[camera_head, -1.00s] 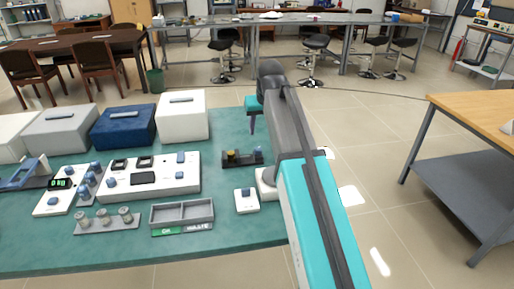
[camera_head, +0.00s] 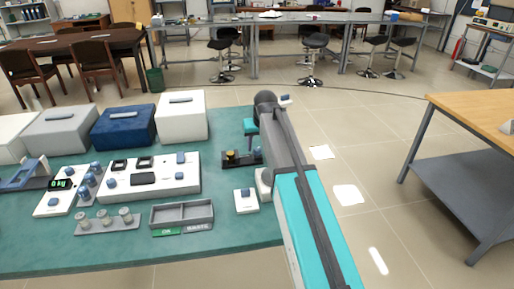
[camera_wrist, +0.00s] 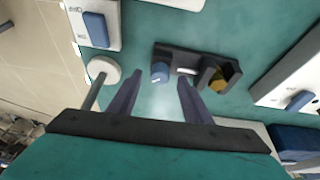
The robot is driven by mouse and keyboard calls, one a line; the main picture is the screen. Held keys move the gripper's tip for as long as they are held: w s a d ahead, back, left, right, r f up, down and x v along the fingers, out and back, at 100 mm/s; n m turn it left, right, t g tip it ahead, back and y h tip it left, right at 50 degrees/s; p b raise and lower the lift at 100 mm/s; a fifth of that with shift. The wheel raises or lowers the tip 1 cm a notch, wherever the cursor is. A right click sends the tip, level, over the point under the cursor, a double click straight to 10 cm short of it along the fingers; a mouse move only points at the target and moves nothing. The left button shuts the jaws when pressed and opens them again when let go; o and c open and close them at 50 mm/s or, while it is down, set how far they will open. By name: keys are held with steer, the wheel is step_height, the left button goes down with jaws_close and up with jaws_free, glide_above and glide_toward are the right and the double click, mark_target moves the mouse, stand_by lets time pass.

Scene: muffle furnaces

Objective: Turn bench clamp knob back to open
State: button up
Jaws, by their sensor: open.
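The bench clamp (camera_head: 240,158) is a dark block on the teal bench, left of my arm in the head view; my arm partly covers its right end. In the wrist view, the clamp (camera_wrist: 192,56) shows from above with a blue knob (camera_wrist: 159,72) at its left end and a brass-yellow piece (camera_wrist: 218,81) in its right part. My gripper (camera_wrist: 158,78) is open and empty. Its two fingers point toward the clamp, and the knob appears between the fingertips. I cannot tell how much height separates them. The fingers are not clearly visible in the head view.
A white box with a blue switch (camera_head: 246,200) stands near the clamp. A round white piece (camera_wrist: 103,70) is close to the left finger in the wrist view. A grey divided tray (camera_head: 182,213), a white panel (camera_head: 150,177) and several furnaces (camera_head: 181,117) stand further left.

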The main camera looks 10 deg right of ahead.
steer(key=shift+x, duration=1.25)
steer(key=c, duration=1.1)
steer(key=shift+o, duration=0.2)
steer(key=shift+r+n, duration=0.1)
steer(key=shift+n, duration=0.4)
steer(key=n, duration=0.1)
steer(key=n+y+p, duration=0.1)
steer(key=n, duration=0.1)
steer(key=n+y, duration=0.1)
steer(key=shift+w+d+n, duration=0.2)
steer(key=shift+d+n, duration=0.05)
steer(key=shift+n, duration=0.15)
steer(key=shift+w+n+g+y, duration=0.1)
steer(key=shift+n+g+y, duration=0.35)
steer(key=shift+n, duration=0.8)
steer(key=shift+n+g+y, duration=0.35)
steer(key=shift+n+g, duration=0.1)
steer(key=shift+n, duration=0.8)
